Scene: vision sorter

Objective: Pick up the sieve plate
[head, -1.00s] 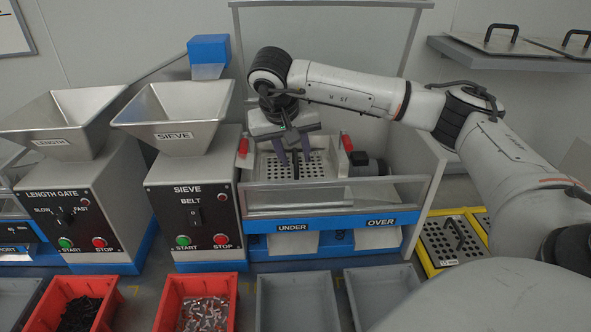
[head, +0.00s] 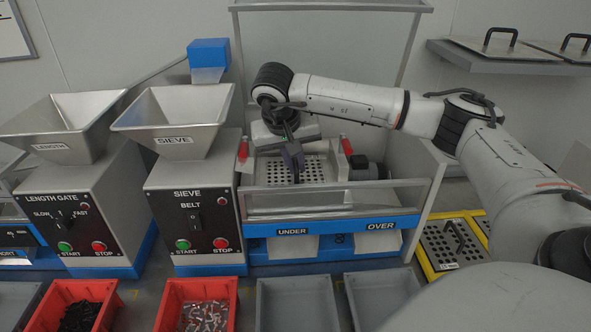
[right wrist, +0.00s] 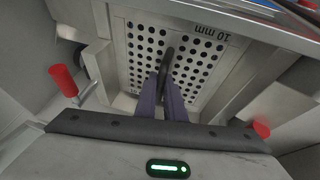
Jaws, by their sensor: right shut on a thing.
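The sieve plate (head: 317,172) is a metal plate with rows of round holes, lying in the frame of the sieve machine behind the front rail. In the right wrist view the plate (right wrist: 196,72) carries a "10 mm" marking and a dark bar handle (right wrist: 167,62). My right gripper (head: 295,172) points down at the plate. In the right wrist view its fingers (right wrist: 165,88) are shut on the handle, hiding part of it. The plate appears seated in the frame. My left gripper is not in view.
Red-gripped levers stand left (head: 243,151) and right (head: 347,145) of the plate. The front rail (head: 335,197) runs before it. Another perforated plate (head: 452,243) lies in a yellow-edged holder at right. Red bins (head: 198,290) and grey bins (head: 296,303) stand in front.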

